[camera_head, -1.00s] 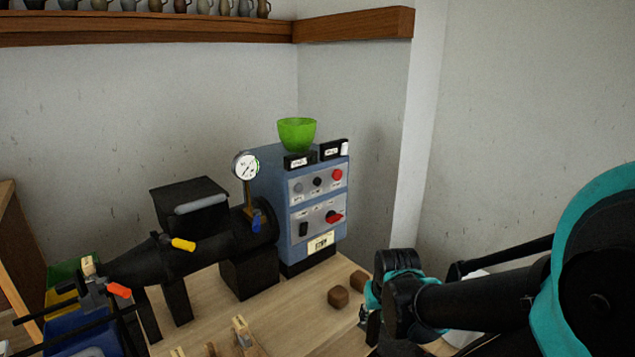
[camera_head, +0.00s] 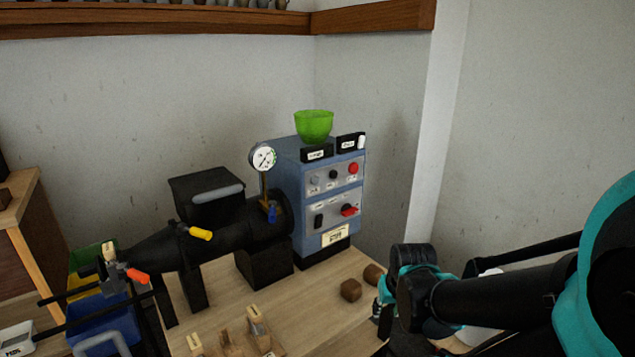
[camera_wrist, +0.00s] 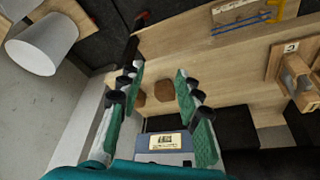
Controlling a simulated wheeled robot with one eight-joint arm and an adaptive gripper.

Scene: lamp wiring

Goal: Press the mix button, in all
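A blue control box (camera_head: 283,170) stands at the end of a black pug-mill-like machine. Its front has an upper panel with a grey button (camera_head: 315,180), a black button (camera_head: 333,174) and a red button (camera_head: 353,168). A lower panel has a black switch (camera_head: 319,221) and a red-and-black knob (camera_head: 349,210). The labels are too small to read, so I cannot tell which is the mix button. My gripper (camera_wrist: 158,84) is open and empty in the wrist view. In the head view it is low, right of the box and apart from it.
A green bowl (camera_head: 314,126) sits on top of the box. A gauge (camera_head: 263,157) stands beside it. Two brown lumps (camera_head: 351,290) lie on the wooden table (camera_head: 300,315) between box and gripper. A white cylinder (camera_wrist: 40,45) shows in the wrist view.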

